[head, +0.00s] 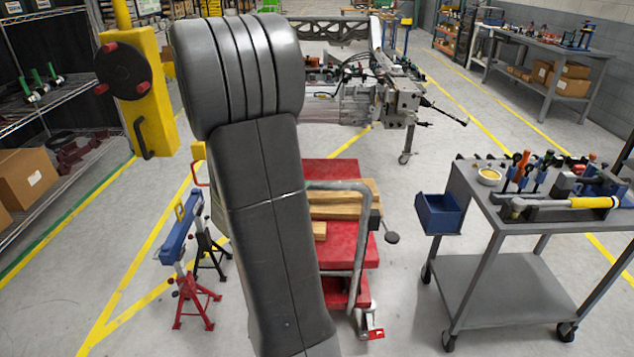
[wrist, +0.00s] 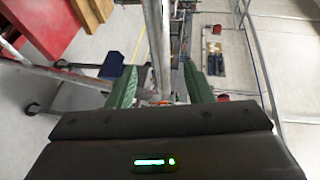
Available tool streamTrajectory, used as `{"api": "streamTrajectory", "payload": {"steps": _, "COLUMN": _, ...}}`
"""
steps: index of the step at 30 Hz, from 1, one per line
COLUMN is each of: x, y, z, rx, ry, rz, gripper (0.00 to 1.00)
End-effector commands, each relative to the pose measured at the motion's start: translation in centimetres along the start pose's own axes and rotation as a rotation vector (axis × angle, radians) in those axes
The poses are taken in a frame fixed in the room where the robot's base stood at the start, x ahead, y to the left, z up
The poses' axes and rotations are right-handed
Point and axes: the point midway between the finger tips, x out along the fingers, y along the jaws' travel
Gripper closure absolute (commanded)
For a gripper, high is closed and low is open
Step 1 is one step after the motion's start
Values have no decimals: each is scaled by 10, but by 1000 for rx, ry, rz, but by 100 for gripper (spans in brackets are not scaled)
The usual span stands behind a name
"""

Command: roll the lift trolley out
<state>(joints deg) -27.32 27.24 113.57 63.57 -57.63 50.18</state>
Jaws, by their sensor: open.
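The lift trolley (head: 350,168) stands on the floor in front of me, with a red platform, wooden blocks on top and a grey tubular handle (head: 362,250). My own dark arm covers its left part in the head view. In the wrist view its red deck (wrist: 45,22) shows at the upper left. My gripper (wrist: 160,85) has two green fingers spread apart. A grey tube (wrist: 155,40), seemingly the handle, runs down between the fingers in the picture; I cannot tell whether they touch it. My gripper is hidden behind my arm in the head view.
A grey tool cart (head: 510,270) with a blue bin (head: 438,213) stands on the right. Red and black stands (head: 190,290) with a blue beam are on the left. A chassis (head: 345,95) stands behind the trolley. Floor between trolley and cart is clear.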

Motion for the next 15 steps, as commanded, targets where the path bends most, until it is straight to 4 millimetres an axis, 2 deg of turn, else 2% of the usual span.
{"api": "streamTrajectory", "payload": {"steps": 3, "x": 26, "y": -1, "z": -1, "rx": -1, "ry": 4, "rz": 2, "gripper": 53}}
{"api": "streamTrajectory", "payload": {"steps": 9, "x": 64, "y": 0, "z": -1, "rx": -1, "ry": 3, "rz": 2, "gripper": 53}}
{"api": "streamTrajectory", "payload": {"steps": 15, "x": 87, "y": 0, "z": 0, "rx": 1, "ry": 0, "rz": 1, "gripper": 53}}
